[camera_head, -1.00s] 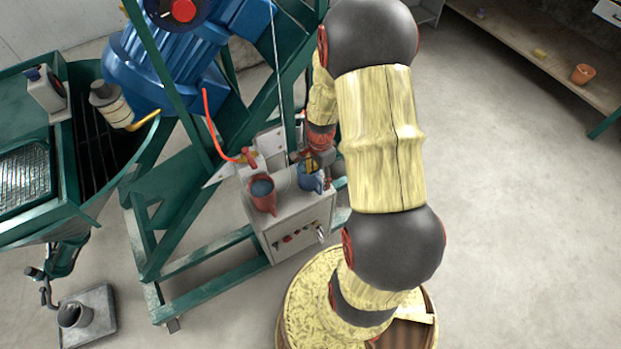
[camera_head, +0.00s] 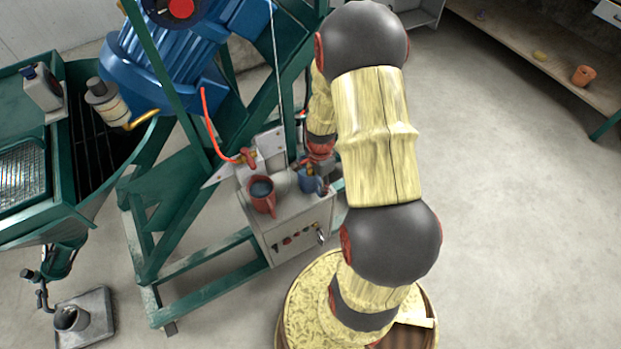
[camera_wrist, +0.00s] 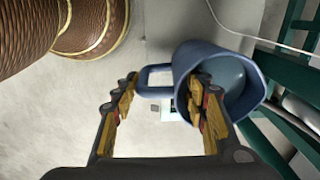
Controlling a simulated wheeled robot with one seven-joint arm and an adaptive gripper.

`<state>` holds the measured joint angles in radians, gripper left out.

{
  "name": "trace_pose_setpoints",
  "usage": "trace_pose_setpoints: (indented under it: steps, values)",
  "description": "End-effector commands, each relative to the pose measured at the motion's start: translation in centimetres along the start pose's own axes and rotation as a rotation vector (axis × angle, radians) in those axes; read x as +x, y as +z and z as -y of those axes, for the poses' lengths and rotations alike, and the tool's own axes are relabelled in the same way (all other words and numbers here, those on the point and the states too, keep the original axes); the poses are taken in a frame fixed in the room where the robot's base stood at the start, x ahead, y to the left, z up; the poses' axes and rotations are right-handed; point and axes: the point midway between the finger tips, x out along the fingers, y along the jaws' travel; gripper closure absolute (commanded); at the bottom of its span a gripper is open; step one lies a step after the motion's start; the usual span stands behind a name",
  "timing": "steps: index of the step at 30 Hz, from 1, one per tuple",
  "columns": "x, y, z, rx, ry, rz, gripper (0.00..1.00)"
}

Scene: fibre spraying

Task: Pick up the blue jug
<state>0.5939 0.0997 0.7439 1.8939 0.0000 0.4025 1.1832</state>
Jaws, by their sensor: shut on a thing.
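The blue jug (camera_head: 307,182) is on the right part of the small grey cabinet's top in the head view, partly hidden by my arm's end. In the wrist view, the jug (camera_wrist: 188,58) is large at the right, its opening facing partly toward the camera and its handle pointing left. My gripper (camera_wrist: 162,98) is shut on the jug, with the right finger overlapping its rim and the left finger beside the handle. In the head view my gripper (camera_head: 318,172) is small and partly hidden. I cannot tell whether the jug touches the cabinet.
A red jug (camera_head: 262,196) stands left of the blue one on the grey cabinet (camera_head: 295,240). A green frame (camera_head: 205,262) with a blue motor (camera_head: 160,70) rises behind and left. A red hose (camera_head: 211,135) hangs nearby. Open floor (camera_head: 510,210) lies at right.

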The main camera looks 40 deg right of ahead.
Motion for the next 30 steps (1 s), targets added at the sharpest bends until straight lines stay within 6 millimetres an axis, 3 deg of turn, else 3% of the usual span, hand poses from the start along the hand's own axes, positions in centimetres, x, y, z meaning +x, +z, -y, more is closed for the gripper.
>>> trace_pose_setpoints:
  steps: [16, 30]
  values:
    - [0.13, 0.08, -0.21, 0.000, 0.005, 0.002, 1.00]
    - [0.06, 0.07, -0.19, 0.000, 0.004, 0.002, 1.00]
